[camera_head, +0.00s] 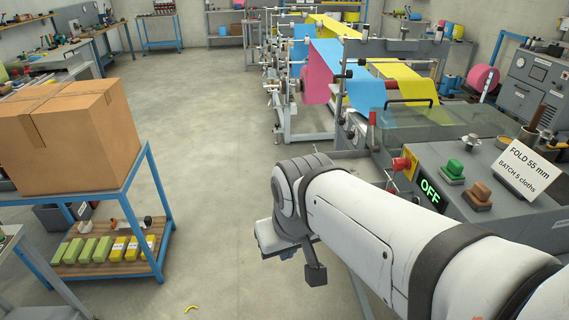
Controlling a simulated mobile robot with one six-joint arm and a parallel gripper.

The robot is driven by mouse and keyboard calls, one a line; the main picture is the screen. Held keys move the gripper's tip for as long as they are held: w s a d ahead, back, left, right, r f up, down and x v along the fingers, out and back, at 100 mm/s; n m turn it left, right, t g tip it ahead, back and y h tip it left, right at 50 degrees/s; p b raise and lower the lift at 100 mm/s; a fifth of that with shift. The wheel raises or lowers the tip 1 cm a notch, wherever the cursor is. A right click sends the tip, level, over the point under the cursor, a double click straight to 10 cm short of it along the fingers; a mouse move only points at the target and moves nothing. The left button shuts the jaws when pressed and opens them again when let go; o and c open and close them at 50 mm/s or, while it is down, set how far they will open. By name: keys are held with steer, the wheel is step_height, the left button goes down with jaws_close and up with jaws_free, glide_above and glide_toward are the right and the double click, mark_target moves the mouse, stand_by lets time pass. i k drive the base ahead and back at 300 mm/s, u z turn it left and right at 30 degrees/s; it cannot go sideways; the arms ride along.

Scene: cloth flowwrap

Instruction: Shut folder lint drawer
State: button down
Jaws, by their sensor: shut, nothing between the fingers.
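The folder (400,160) is the grey machine at the right, with a lit OFF display (430,190) on its console. My gripper (315,273) hangs below the wrist, left of the folder's front and over the open floor. It looks shut and empty, with its dark tip pointing down, and I see no contact with the machine.
A blue-framed cart (152,178) at the left carries a large cardboard box (62,140) and, below, several green and yellow packs. A yellow peel-like scrap (191,308) lies on the floor. Pink, blue and yellow cloth webs run behind the folder. The middle floor is clear.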

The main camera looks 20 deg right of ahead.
mark_target(362, 165)
steer(key=i, duration=0.9)
